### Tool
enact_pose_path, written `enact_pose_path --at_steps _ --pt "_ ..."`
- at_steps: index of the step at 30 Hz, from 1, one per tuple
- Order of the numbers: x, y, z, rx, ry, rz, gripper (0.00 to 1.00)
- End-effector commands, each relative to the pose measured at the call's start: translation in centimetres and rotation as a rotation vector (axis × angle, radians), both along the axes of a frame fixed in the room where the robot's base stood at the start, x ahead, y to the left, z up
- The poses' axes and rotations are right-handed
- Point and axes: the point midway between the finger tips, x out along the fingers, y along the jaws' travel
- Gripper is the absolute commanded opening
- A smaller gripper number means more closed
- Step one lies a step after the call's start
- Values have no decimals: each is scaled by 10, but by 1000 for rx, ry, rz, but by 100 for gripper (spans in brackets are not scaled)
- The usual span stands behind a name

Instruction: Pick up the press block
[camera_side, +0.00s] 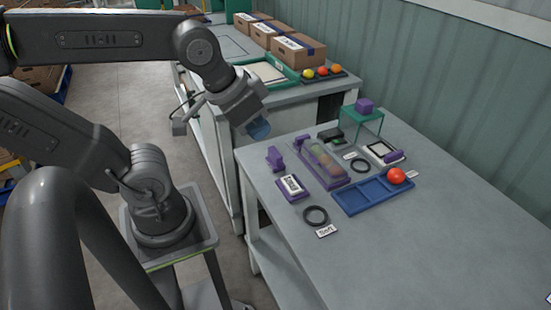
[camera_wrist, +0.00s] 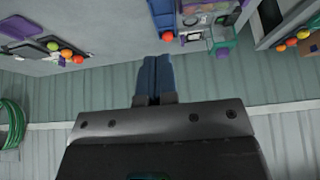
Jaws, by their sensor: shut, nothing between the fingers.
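No part is marked clearly as the press block, and I cannot tell which purple piece it is. A purple block (camera_side: 364,105) sits on top of a small green stand (camera_side: 376,115) at the back of the table; this block also shows in the wrist view (camera_wrist: 223,54). An upright purple piece (camera_side: 275,158) stands at the table's left edge. A purple bar (camera_side: 394,156) lies by a white pad. My gripper (camera_side: 260,130) hangs above and beyond the table's left corner, apart from all of these. Its blue fingers (camera_wrist: 155,72) are together and empty.
A blue compartment tray (camera_side: 359,197) holds a red tomato (camera_side: 397,175). Beside it are a purple tray with a clear cover (camera_side: 325,164), a labelled purple frame (camera_side: 291,186) and black rings (camera_side: 315,215). Cartons (camera_side: 298,50) stand on the rear bench. The table's front right is clear.

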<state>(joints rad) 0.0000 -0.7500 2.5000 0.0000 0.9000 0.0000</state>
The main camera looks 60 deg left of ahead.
Motion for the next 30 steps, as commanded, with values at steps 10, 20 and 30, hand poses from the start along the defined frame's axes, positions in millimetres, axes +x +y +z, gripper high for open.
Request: enact_pose_path --at_steps 10,20,30 --pt "0 0 0 0 0 0 27" --pt "0 0 0 0 0 0 53" --pt "16 11 -5 93 48 -87 53"
